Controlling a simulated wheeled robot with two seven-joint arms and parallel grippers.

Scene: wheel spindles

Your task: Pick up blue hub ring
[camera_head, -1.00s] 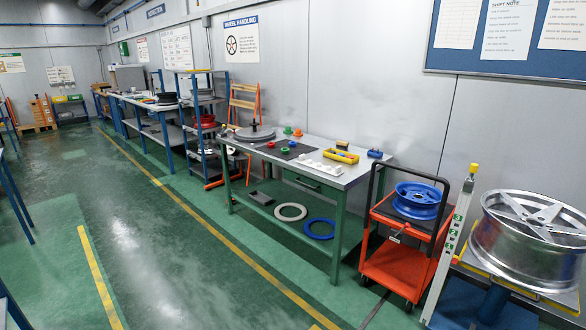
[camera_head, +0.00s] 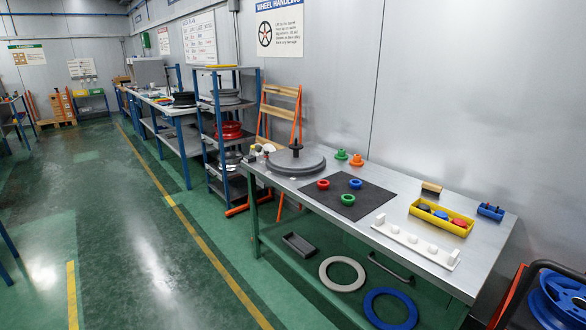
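A small blue hub ring (camera_head: 355,186) lies on the black mat (camera_head: 328,201) on the workbench. A red ring (camera_head: 323,186) lies to its left and a green ring (camera_head: 347,201) lies in front of it, all apart from one another. Neither of my grippers is in view.
The metal workbench (camera_head: 386,194) carries a grey round plate (camera_head: 285,169), a white rack (camera_head: 400,236), a yellow bin (camera_head: 459,230) and a small blue holder (camera_head: 491,211). Below it lie a large blue ring (camera_head: 369,308) and a grey ring (camera_head: 323,274). The green floor at left is open.

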